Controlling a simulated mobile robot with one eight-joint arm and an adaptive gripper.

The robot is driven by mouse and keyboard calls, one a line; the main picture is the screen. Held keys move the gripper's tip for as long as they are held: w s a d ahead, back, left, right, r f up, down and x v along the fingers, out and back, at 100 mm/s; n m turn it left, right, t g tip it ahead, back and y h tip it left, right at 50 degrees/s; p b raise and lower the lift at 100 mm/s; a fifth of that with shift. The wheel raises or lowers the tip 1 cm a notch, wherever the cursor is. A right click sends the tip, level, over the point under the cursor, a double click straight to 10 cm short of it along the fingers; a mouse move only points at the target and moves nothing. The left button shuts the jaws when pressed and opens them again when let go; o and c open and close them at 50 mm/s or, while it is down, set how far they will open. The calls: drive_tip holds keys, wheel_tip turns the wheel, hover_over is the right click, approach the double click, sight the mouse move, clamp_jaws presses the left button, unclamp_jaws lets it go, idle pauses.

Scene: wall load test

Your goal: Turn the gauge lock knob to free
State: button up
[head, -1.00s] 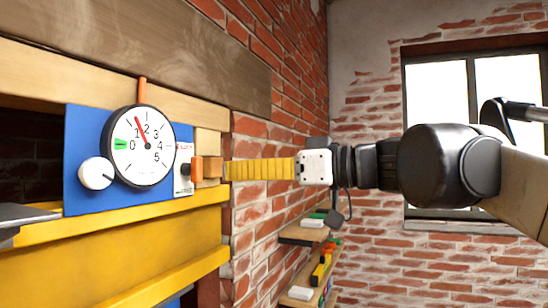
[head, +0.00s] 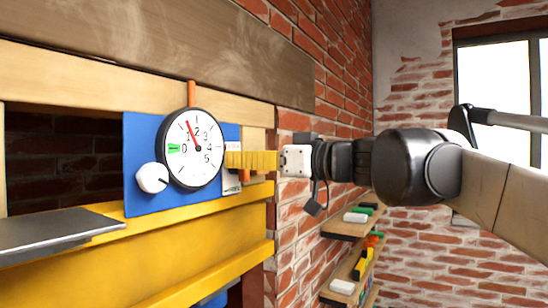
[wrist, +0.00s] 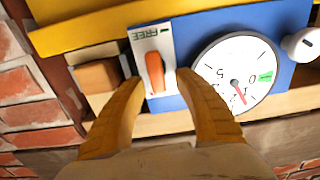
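The lock knob is an orange, elongated handle (wrist: 154,72) on a white plate (wrist: 140,50) marked FREE at one end; the wrist view shows it upside down. The knob's long side runs roughly along the plate. My gripper (wrist: 158,82), with yellow ribbed fingers, is open, with one fingertip on each side of the knob; contact cannot be told. In the head view my gripper (head: 228,160) reaches the plate from the right and hides most of the knob (head: 244,175). The round gauge (head: 192,148) beside it has a red needle near 1 and a green mark near 0.
A white round knob (head: 152,178) sits left of the gauge on the blue panel (head: 135,140). A wooden block (wrist: 98,76) is close beside the plate. A yellow beam (head: 200,230) runs below. A brick wall and shelves (head: 345,228) stand to the right.

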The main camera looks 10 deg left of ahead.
drive_tip(key=shift+d, duration=0.1)
clamp_jaws()
drive_tip(key=shift+m, duration=0.3)
drive_tip(key=m, duration=0.3)
drive_tip(key=shift+w+d+m, duration=0.15)
drive_tip(key=shift+w+m, duration=0.15)
drive_tip(key=shift+w, duration=0.05)
drive_tip(key=m, duration=0.4)
drive_tip(key=f+m, duration=0.1)
drive_tip(key=m, duration=0.4)
drive_tip(key=w+f+m, duration=0.1)
drive_tip(key=m, duration=0.3)
drive_tip(key=shift+w+d+m, duration=0.1)
drive_tip(key=shift+d+m, duration=0.15)
drive_tip(key=shift+m, duration=0.15)
